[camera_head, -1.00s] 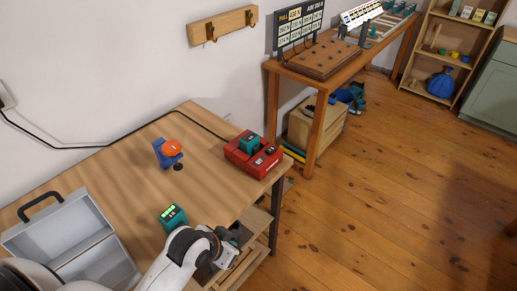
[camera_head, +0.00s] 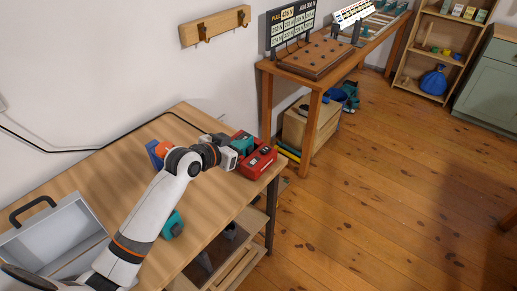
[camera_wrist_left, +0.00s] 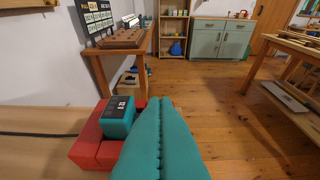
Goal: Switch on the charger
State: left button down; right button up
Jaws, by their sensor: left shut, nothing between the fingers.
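The red charger (camera_head: 261,162) sits at the far right end of the wooden table, with a teal battery (camera_head: 242,142) in it. In the left wrist view the charger (camera_wrist_left: 86,152) is at the lower left, and the battery (camera_wrist_left: 118,116) has a dark label on top. My left gripper (camera_head: 234,158) is right beside the charger, in front of it in the head view. Its teal fingers (camera_wrist_left: 160,110) are shut and empty, and they hide part of the charger. I cannot tell whether they touch it. My right gripper is not in view.
A second teal battery (camera_head: 173,225) stands on the table behind my left arm. An orange and blue tool (camera_head: 156,152) is partly hidden by the arm. An open grey case (camera_head: 60,235) lies at the left. A black cable (camera_head: 80,150) runs along the wall.

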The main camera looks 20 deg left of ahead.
pick_arm(q)
send_over(259, 157)
jog(key=w, duration=0.1)
notch_tip(259, 157, down, 4)
jog(key=shift+d+f+p, duration=0.1)
jog(key=shift+p, duration=0.3)
jog(key=shift+s+f, duration=0.2)
jog(key=shift+f, duration=0.45)
jog(key=shift+s+f, duration=0.15)
jog(key=shift+f, duration=0.45)
jog(key=shift+s+a+f, duration=0.15)
jog(key=shift+a+f, duration=0.05)
jog(key=shift+f, duration=0.45)
